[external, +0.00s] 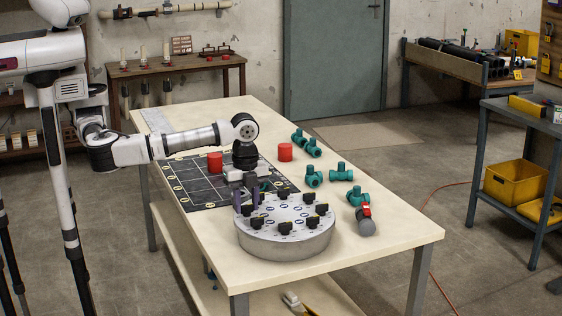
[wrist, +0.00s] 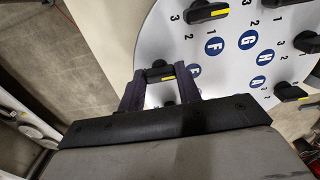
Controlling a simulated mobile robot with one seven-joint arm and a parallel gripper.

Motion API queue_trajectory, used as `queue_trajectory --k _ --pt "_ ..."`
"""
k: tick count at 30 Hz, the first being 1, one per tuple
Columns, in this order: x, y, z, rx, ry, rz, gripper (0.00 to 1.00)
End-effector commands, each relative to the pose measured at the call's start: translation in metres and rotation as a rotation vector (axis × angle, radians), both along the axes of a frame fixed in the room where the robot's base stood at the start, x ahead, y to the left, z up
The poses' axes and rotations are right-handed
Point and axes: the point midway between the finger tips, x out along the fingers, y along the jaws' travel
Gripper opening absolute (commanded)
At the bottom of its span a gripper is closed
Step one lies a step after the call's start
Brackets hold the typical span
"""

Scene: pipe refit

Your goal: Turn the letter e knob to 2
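The round grey dial plate (external: 300,240) stands on the table with several black knobs around its rim. My gripper (external: 246,208) points down at the plate's left rim. Blue letter discs F (wrist: 214,46), G (wrist: 248,39), H (wrist: 267,55) and A (wrist: 258,82) are readable.
A dark gridded mat (external: 190,183) lies behind the plate, near a red cylinder (external: 215,163) and another red cylinder (external: 285,152). Green pipe fittings (external: 313,176) and a red-handled valve (external: 365,221) lie to the right. The table's front right corner is clear.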

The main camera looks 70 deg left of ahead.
Motion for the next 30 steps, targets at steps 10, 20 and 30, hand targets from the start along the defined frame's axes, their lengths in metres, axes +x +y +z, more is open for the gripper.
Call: queue_trajectory --k 10,20,30 --pt "0.0000 -0.0002 0.0001 0.000 0.000 -0.008 0.11" --pt "-0.0002 -0.0007 -0.0013 -0.001 0.001 -0.147 0.11" --pt "-0.0002 -0.0012 -0.0012 -0.003 0.000 -0.453 0.11"
